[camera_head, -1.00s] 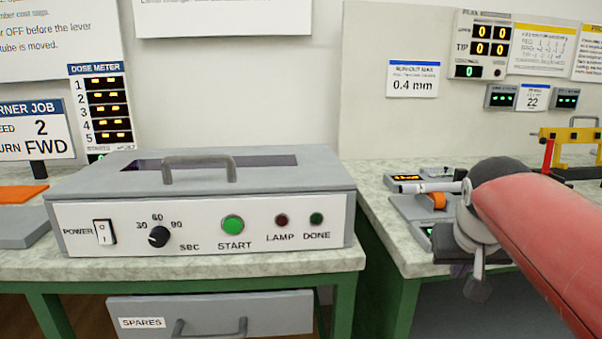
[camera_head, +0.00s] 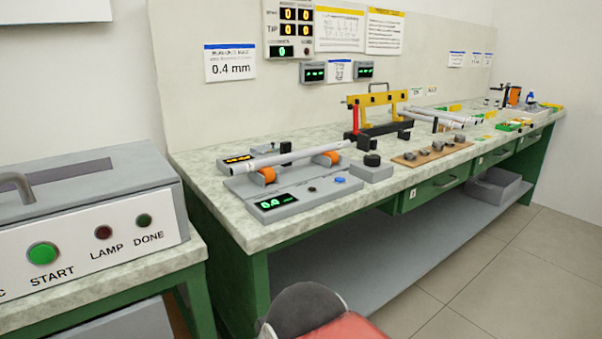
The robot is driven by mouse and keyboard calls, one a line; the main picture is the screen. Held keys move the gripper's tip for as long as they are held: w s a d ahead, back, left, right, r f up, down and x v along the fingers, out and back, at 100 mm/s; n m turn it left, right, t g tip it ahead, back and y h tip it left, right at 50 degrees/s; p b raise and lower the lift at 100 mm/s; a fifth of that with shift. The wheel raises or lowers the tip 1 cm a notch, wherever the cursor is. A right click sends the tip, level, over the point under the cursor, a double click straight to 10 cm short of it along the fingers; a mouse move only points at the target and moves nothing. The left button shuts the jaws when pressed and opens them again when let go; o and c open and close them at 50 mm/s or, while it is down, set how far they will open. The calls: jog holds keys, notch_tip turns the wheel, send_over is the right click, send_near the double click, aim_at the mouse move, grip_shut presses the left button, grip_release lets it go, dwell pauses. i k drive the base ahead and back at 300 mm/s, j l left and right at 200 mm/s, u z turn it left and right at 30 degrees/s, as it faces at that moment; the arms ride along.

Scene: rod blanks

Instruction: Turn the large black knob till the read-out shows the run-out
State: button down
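A large black knob (camera_head: 372,159) sits on top of a small grey box (camera_head: 371,173) on the green-framed bench. Left of it is a grey roller fixture with a lit green read-out (camera_head: 277,201), which looks like 0.4 but is too small to read surely. A grey rod (camera_head: 300,153) lies across the fixture's orange rollers (camera_head: 267,176). A blue button (camera_head: 340,180) and a small dark knob or button (camera_head: 312,189) are on the fixture's front. My gripper is out of view; only a red and dark part of my arm shows at the bottom, apart from the bench.
A yellow and red frame (camera_head: 378,103) stands behind the knob, with a wooden rack (camera_head: 432,153) to its right. A grey START box (camera_head: 90,220) is on the nearer left bench. Clear floor (camera_head: 480,270) lies at right. A wall card (camera_head: 230,63) reads 0.4 mm.

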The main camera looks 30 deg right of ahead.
aim_at(370, 159)
jog(key=z, duration=1.3)
